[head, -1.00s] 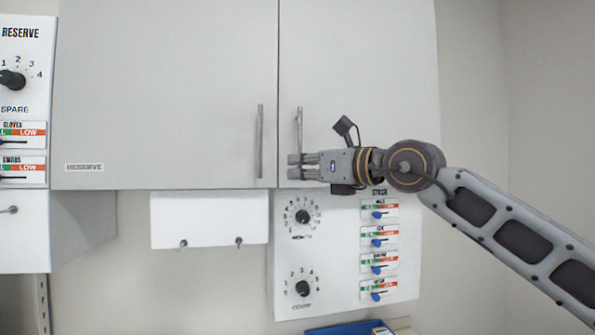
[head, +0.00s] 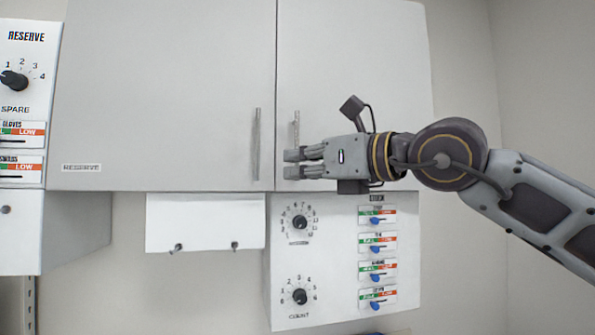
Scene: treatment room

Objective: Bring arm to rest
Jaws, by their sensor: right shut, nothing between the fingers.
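My right gripper (head: 293,163) is shut and empty, its fingers pointing left. It shows in front of the lower part of the right cabinet door (head: 350,60), just below that door's vertical handle (head: 296,130). I cannot tell whether the fingertips touch the door. My right arm comes in from the right edge and is bent at a round dark joint. My left gripper is not in view.
Left of the gripper is the closed left door (head: 160,90) with its handle (head: 256,145) and a RESERVE label (head: 81,168). Below hang a white panel (head: 205,222) with two pegs and a STOCK panel (head: 335,215) with dials and sliders. A RESERVE panel (head: 35,55) stands at far left.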

